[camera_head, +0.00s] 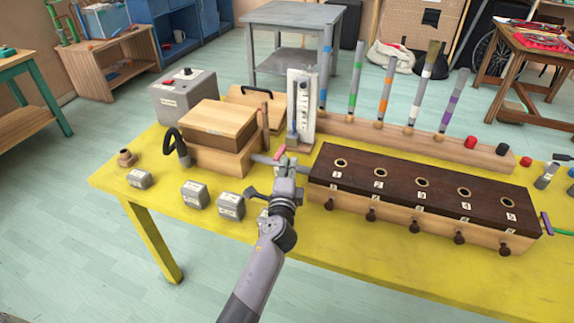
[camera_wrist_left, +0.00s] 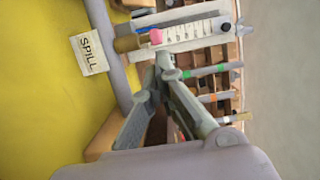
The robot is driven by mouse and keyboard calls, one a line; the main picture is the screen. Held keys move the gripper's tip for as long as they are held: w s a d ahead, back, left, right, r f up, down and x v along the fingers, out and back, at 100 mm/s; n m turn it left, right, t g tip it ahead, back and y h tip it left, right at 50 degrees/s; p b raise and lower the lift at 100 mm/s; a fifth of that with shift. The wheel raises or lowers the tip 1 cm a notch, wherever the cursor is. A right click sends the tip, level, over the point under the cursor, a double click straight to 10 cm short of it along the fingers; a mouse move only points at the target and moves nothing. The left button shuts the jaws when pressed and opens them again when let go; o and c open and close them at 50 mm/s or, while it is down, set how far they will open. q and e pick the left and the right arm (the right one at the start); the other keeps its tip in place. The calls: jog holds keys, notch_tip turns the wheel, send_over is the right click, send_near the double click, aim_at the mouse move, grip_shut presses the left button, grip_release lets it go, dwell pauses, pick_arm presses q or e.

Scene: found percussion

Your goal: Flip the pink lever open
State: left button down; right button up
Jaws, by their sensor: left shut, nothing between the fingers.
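The pink lever (camera_head: 279,156) is a small pink piece near the foot of the upright white gauge board, beside a grey horizontal pipe (camera_head: 263,159). In the left wrist view its pink end (camera_wrist_left: 156,36) shows just beyond my fingertips, near a brass-coloured part. My left gripper (camera_head: 288,166) is shut and empty, close to the lever. The wrist view shows the closed fingertips (camera_wrist_left: 163,62) a small gap short of the pink end in the picture; I cannot tell whether they touch. The lever's pivot is partly hidden. My right gripper is not in view.
The white gauge board (camera_head: 301,105) stands behind the lever. A wooden box (camera_head: 219,125) is to the left, a dark-topped numbered box (camera_head: 400,185) to the right. Coloured tubes (camera_head: 387,92) rise behind. Small grey blocks (camera_head: 195,194) sit at the front on the yellow table (camera_head: 160,200).

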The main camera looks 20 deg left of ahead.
pick_arm(q)
jog(key=shift+s+a+m+h+p, duration=0.25)
jog(key=shift+a+m+h+p, duration=0.25)
jog(key=shift+m+h+p, duration=0.45)
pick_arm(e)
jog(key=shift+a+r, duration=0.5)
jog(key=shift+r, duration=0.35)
